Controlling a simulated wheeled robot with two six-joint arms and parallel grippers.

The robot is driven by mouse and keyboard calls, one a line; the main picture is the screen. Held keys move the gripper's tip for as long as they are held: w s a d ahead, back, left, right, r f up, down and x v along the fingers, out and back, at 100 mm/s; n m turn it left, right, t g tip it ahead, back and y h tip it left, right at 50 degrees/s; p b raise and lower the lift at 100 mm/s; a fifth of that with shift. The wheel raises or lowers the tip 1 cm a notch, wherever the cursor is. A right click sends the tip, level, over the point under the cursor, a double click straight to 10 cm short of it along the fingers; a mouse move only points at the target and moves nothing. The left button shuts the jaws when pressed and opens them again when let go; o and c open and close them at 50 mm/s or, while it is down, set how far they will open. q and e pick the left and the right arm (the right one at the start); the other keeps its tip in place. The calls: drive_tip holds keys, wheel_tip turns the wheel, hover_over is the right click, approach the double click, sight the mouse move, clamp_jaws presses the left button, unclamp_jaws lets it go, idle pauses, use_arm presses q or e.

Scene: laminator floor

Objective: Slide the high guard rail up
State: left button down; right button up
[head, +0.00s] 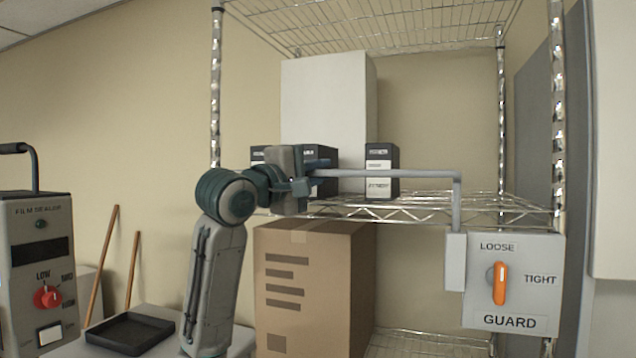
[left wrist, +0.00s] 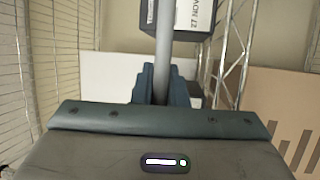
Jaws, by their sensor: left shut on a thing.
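The guard rail (head: 400,174) is a grey bar that runs level across the front of the shelf. At its right end it bends down to the white GUARD box (head: 513,250). My left gripper (head: 322,175) is shut on the rail near its left end. In the left wrist view, the rail (left wrist: 164,50) runs between the fingers of my left gripper (left wrist: 162,85). The orange knob (head: 500,283) on the box stands upright, in line with LOOSE. My right gripper is not in view.
Small black-and-white boxes (head: 381,170) and a tall white box (head: 325,100) stand on the wire shelf (head: 430,208) behind the rail. A cardboard carton (head: 312,290) is below. A film sealer (head: 38,265) and a black tray (head: 130,334) are at left.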

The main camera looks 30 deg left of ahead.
use_arm(q)
drive_tip(key=shift+s+a+r, duration=0.1)
drive_tip(key=shift+r, duration=0.7)
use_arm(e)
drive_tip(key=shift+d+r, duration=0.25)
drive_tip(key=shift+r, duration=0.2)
use_arm(q)
drive_tip(key=c, duration=1.5)
unclamp_jaws()
drive_tip(key=shift+o, duration=0.2)
drive_tip(key=shift+f, duration=0.1)
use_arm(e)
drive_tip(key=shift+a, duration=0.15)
